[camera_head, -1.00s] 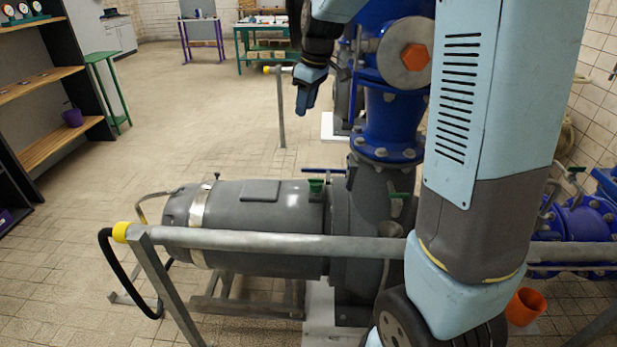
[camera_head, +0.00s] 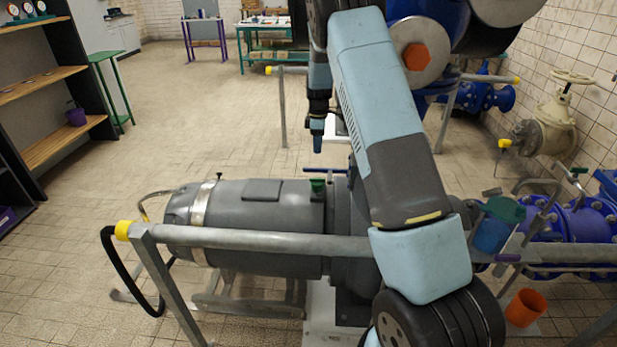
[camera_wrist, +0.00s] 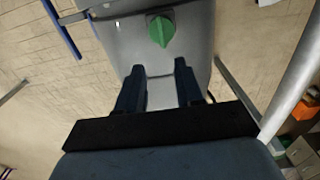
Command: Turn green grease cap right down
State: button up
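The green grease cap (camera_head: 317,185) sits on top of the grey motor-like housing (camera_head: 262,212), close to its right end. In the wrist view the green cap (camera_wrist: 161,31) shows from above, with a raised grip bar across it. My gripper (camera_head: 317,140) hangs above the cap in the head view, pointing down. In the wrist view its two dark fingers (camera_wrist: 160,72) are spread apart with nothing between them, and the cap lies beyond their tips. The gripper and cap are apart.
A grey rail (camera_head: 260,241) with a yellow end runs in front of the housing. A blue lever (camera_head: 325,170) lies just behind the cap. Blue pipework (camera_head: 585,225) and an orange bucket (camera_head: 525,307) are at the right. Open tiled floor lies at the left and back.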

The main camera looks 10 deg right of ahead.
aim_at(317, 181)
notch_tip(317, 181, down, 14)
dwell(0.6)
jog(key=shift+c, duration=0.4)
grip_shut()
jog(key=shift+r, duration=0.1)
jog(key=shift+w, duration=0.1)
